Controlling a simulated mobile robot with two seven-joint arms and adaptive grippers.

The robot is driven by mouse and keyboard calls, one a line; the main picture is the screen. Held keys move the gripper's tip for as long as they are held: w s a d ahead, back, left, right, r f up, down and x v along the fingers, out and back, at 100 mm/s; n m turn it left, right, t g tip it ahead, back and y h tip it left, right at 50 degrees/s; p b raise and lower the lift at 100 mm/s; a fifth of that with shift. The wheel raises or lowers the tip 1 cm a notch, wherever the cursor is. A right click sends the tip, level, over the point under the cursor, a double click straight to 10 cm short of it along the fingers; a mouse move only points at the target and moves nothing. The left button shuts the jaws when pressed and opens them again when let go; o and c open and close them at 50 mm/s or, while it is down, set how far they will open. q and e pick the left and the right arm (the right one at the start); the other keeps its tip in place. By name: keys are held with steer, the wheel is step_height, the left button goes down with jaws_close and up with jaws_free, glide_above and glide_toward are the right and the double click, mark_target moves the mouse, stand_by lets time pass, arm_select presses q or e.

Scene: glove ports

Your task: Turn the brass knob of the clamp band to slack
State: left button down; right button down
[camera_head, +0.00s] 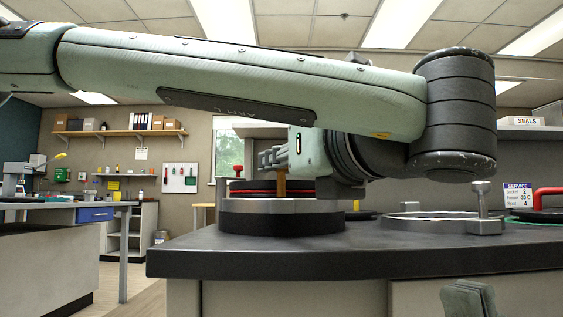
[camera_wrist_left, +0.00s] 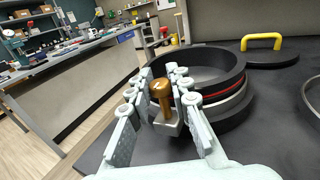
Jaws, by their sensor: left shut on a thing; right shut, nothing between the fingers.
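The brass knob (camera_head: 281,186) stands upright at the near side of the round port in the head view. In the left wrist view the knob (camera_wrist_left: 161,90) sits between the fingers on a small grey metal block. My left gripper (camera_head: 273,158) is shut on it; the arm reaches across from the left. The clamp band (camera_head: 300,205) is a silver ring around the port, under a black ring (camera_wrist_left: 205,75) with a red line. My right gripper (camera_head: 468,299) is shut and empty, low in front of the bench; only its upper part shows.
The dark bench top (camera_head: 400,257) carries a second silver ring (camera_head: 425,222) with a metal post (camera_head: 482,200) to the right. A service sign (camera_head: 517,194) and a red handle (camera_head: 547,192) lie farther right. A black lid with a yellow handle (camera_wrist_left: 262,40) is behind the port.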

arm_select(q)
steer(key=shift+f, duration=0.1)
steer(key=c, duration=1.4)
jaws_free()
steer(key=shift+s, duration=0.1)
steer(key=v, duration=0.7)
steer(key=shift+s+d, duration=0.1)
steer(key=shift+d, duration=0.05)
